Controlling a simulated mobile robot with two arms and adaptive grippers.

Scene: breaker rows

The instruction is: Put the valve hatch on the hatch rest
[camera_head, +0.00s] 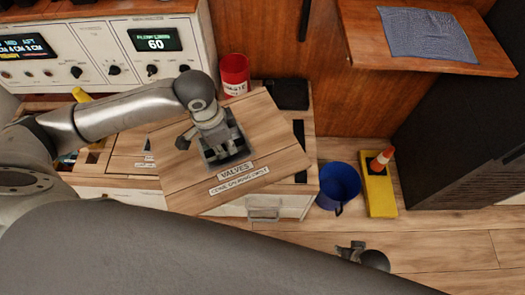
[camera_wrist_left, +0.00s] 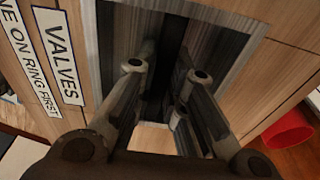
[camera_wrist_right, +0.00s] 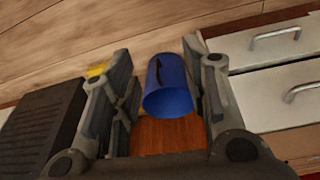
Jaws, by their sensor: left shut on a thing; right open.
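The valve hatch (camera_head: 270,165) is a square wood-grain panel with a white VALVES label and a dark recessed grip. It sits turned and seemingly raised over the counter, covering part of it. My left gripper (camera_head: 222,150) is shut on the grip inside the recess; the left wrist view shows its fingers there, close to the hatch (camera_wrist_left: 225,12). My right gripper (camera_head: 362,255) is open and empty, low at the front over the floor, away from the hatch. In the right wrist view its fingers (camera_wrist_right: 162,75) stand apart. I cannot make out which surface is the hatch rest.
A red can (camera_head: 234,72) and a black item (camera_head: 288,94) stand behind the hatch. A blue bucket (camera_head: 338,185) and a yellow stand with an orange-white cone (camera_head: 378,190) are on the floor at right. A wooden shelf (camera_head: 490,55) holds a grey cloth (camera_head: 427,33).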

